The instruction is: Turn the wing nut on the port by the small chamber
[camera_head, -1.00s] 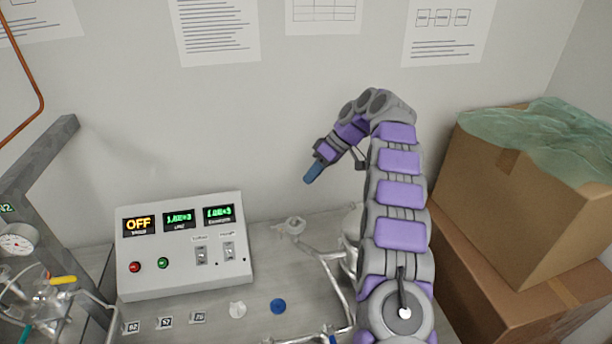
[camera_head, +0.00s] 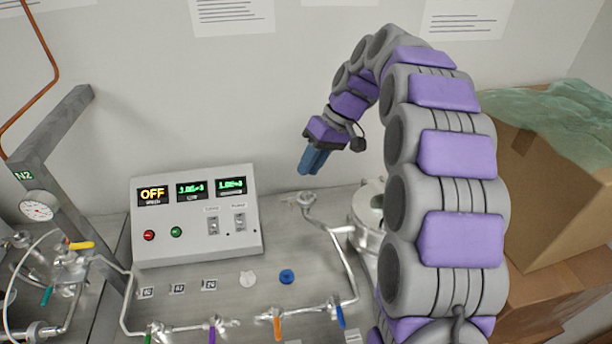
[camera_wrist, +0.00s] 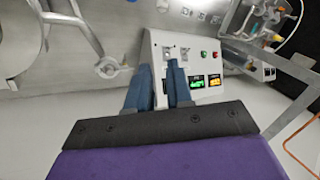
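The small chamber (camera_head: 368,208) is a metal vessel on the bench, partly hidden behind my arm. A metal pipe runs beside it to an open-ended port (camera_head: 305,199). The port also shows in the wrist view (camera_wrist: 108,68), left of my fingers. A wing nut cannot be made out clearly at the port. My gripper (camera_head: 308,168) has blue fingers pointing down, above the port in the head view and apart from it. In the wrist view my gripper (camera_wrist: 158,70) shows a narrow gap between its two fingers, with nothing held.
A control box (camera_head: 194,218) with an OFF display stands left of the port. Pipes with coloured valve handles (camera_head: 278,325) run along the front. A white knob (camera_head: 248,278) and a blue knob (camera_head: 287,276) sit on the bench. Cardboard boxes (camera_head: 560,190) stand at right.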

